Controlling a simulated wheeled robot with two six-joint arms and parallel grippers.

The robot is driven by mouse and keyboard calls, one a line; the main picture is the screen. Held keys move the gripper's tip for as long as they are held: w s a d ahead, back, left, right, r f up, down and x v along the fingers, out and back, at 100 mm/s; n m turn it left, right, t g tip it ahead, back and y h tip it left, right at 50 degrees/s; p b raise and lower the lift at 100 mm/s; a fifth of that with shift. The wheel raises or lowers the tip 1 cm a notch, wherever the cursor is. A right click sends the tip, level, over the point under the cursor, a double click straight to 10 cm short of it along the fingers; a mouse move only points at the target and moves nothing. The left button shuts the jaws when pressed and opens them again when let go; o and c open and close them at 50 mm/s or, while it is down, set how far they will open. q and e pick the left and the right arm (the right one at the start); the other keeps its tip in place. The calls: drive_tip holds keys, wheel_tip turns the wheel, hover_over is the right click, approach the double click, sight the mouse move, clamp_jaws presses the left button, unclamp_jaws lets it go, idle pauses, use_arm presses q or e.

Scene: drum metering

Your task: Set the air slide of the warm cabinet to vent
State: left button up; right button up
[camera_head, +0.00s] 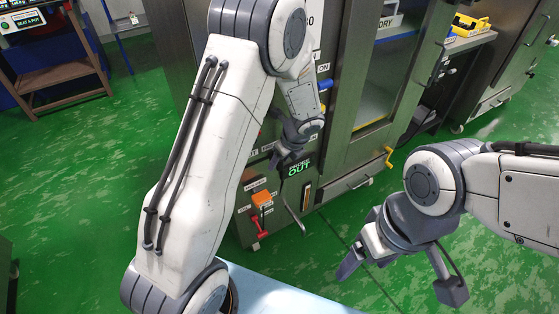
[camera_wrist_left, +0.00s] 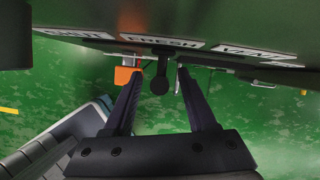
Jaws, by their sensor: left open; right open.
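The warm cabinet (camera_head: 345,60) is a grey metal cabinet in the head view. In the left wrist view its air slide shows as a dark round knob (camera_wrist_left: 160,85) on a short stem, under the middle label of a row, which reads FRESH (camera_wrist_left: 162,41). A label that looks like SHUT (camera_wrist_left: 75,35) is to the left and one that looks like VENT (camera_wrist_left: 250,52) to the right. My left gripper (camera_head: 288,160) is open at the cabinet front, its fingers (camera_wrist_left: 157,80) on either side of the knob with gaps. My right gripper (camera_head: 402,277) is open and empty, away from the cabinet.
An orange block (camera_head: 261,198) and a red lever (camera_head: 258,226) stick out low on the cabinet. A pale blue surface (camera_head: 265,292) is at the bottom. Green floor is open at left.

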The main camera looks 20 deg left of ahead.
use_arm(q)
clamp_jaws()
idle(1.3)
